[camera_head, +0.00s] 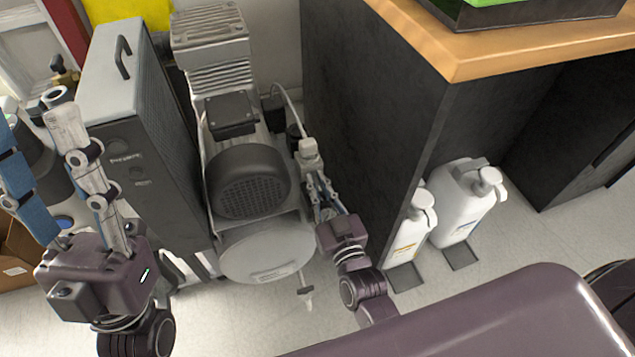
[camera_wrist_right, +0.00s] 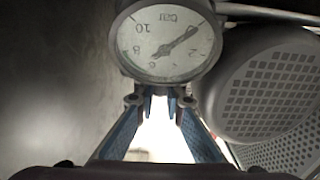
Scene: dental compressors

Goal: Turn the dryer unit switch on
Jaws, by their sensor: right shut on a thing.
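A tall grey cabinet (camera_head: 130,75) with a top handle and dark lettered front stands left of the compressor (camera_head: 250,180). I cannot make out a switch for certain. My right gripper (camera_head: 314,180) is at the compressor's right side, shut on a small fitting by the gauge; the grip itself is mostly hidden. In the right wrist view my right gripper (camera_wrist_right: 161,98) has its fingertips drawn together just below the round pressure gauge (camera_wrist_right: 166,40). My left gripper (camera_head: 32,112) is in front of the cabinet's left side, its fingers spread wide and seemingly empty.
A dark cabinet with a wooden top (camera_head: 450,40) stands close to the right of my right gripper. Two white bottles (camera_head: 408,230) and (camera_head: 462,205) stand beside it. A cardboard box (camera_head: 15,265) is at the left edge. Some floor is clear in front.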

